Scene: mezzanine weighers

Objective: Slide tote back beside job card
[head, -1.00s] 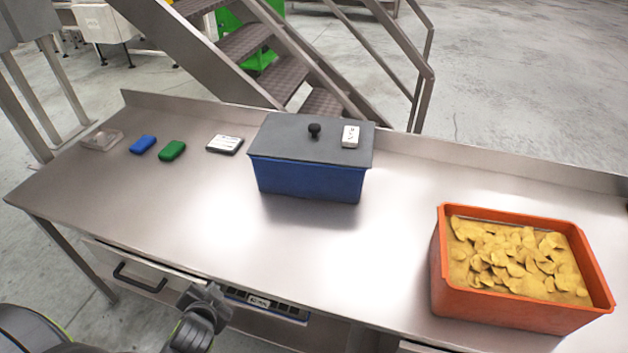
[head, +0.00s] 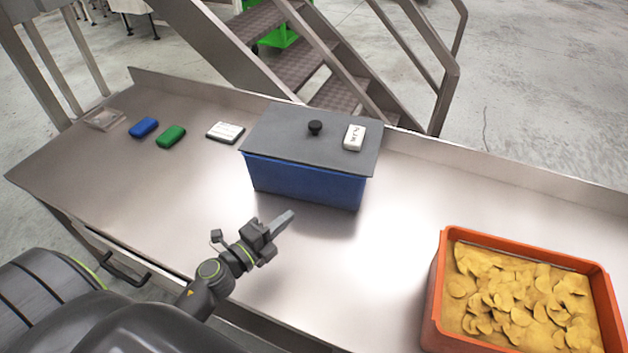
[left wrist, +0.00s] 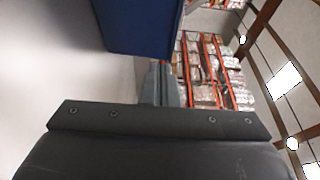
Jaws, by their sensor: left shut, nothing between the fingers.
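A blue tote (head: 305,182) with a flat grey lid (head: 285,135) and black knob stands near the back of the steel bench. A white card with dark print (head: 226,132), which looks like the job card, lies to its left, a small gap away. My left gripper (head: 284,222) is shut and empty in front of the tote, over the bench, its tips pointing toward the tote's front wall and apparently just short of it. In the left wrist view the blue wall (left wrist: 138,25) shows beyond the shut fingers (left wrist: 160,82). My right gripper is out of view.
An orange tote (head: 437,290) of yellow chips stands at the bench's right front. A white labelled block (head: 354,138) rests on the grey lid. Green (head: 171,137) and blue (head: 143,128) cases and a clear tray (head: 104,119) lie left. A low ledge (head: 500,166) runs along the back.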

